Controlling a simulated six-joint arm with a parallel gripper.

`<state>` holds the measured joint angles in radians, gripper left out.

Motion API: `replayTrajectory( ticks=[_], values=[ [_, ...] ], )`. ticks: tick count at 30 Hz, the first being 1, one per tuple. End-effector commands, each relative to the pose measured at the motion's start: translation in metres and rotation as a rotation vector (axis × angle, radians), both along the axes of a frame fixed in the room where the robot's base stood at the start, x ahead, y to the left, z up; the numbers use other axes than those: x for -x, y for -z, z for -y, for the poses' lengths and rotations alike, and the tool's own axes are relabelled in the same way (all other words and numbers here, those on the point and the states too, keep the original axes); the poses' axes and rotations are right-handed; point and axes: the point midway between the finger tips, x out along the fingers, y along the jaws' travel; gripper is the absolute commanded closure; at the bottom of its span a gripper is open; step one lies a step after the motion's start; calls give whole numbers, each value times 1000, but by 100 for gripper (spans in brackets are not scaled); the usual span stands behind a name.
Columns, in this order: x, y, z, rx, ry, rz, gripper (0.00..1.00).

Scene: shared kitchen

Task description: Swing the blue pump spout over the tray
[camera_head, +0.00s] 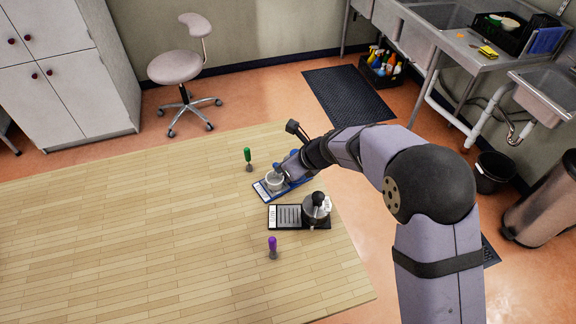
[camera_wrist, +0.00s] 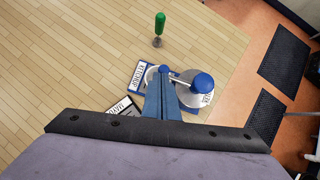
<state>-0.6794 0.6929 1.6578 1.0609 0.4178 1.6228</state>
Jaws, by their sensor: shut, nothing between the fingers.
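The blue pump (camera_wrist: 203,82) stands on a blue-edged base in the wrist view, a round silver jar with a blue knob on top.
A similar black-based pump (camera_head: 316,205) stands just in front, in the head view. A green-handled tool (camera_head: 248,156) stands behind the blue base, and a purple-handled one (camera_head: 272,245) stands nearer the front. The left of the wooden table (camera_head: 130,225) is clear.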

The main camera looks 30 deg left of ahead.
Motion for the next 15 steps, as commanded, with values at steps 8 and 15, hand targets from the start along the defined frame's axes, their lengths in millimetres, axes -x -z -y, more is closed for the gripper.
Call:
replayTrajectory(
  ticks=[8, 15],
  values=[
    [5, -3, 15, -1, 2, 1, 100],
    [17, -21, 44, -3, 2, 3, 100]
  ],
)
